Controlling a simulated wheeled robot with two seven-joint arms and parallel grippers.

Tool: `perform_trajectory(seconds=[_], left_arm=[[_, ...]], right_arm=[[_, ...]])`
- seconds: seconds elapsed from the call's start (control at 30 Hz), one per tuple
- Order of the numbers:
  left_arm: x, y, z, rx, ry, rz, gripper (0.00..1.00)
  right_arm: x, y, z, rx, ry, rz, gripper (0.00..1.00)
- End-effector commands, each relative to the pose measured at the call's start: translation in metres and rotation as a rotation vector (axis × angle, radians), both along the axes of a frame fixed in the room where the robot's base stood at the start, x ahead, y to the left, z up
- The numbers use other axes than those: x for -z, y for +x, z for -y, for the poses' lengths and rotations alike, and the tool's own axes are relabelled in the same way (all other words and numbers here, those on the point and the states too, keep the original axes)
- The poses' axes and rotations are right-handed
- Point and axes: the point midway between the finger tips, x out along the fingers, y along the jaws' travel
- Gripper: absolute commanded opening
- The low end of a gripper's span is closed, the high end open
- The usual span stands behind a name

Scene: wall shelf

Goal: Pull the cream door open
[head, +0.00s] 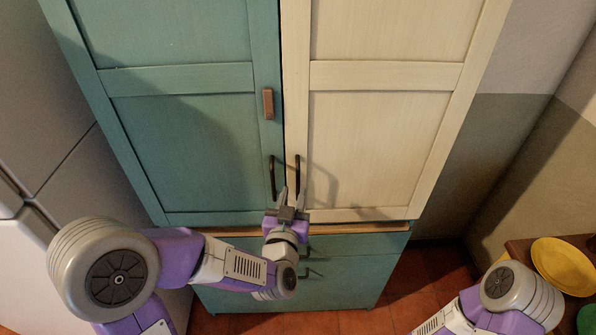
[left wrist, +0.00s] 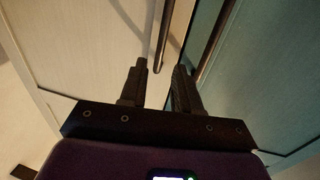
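The cream door (head: 385,130) is the right-hand door of the cupboard and looks shut, level with the teal door. Its dark upright bar handle (head: 297,172) is at its lower left edge. My left gripper (head: 292,193) is open just in front of the lower part of this handle. In the left wrist view the cream door (left wrist: 85,45) is on the left, and its handle (left wrist: 165,40) lines up with the gap between my open fingers (left wrist: 162,70). I cannot tell whether the fingers touch it. My right gripper is out of view.
The teal door (head: 190,130) has its own dark handle (head: 272,178) close to the left of the cream door's handle. Teal drawers (head: 345,275) lie below a wooden ledge (head: 350,228). A yellow plate (head: 564,266) is on a table at right.

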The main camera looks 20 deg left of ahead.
Motion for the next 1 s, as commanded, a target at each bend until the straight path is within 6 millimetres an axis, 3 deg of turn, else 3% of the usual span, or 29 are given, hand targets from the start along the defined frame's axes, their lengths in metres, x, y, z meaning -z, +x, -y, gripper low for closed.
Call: perform_trajectory(seconds=[0.5, 0.87, 1.0], left_arm=[[0.0, 0.067, -0.008, -0.001, -0.001, 0.0, 0.32], [0.0, 0.073, -0.008, 0.001, -0.001, 0.0, 0.32], [0.0, 0.073, -0.008, 0.001, -0.001, 0.0, 0.12]], right_arm=[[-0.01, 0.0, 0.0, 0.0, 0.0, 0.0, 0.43], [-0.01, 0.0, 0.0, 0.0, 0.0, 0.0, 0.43], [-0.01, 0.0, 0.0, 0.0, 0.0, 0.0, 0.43]])
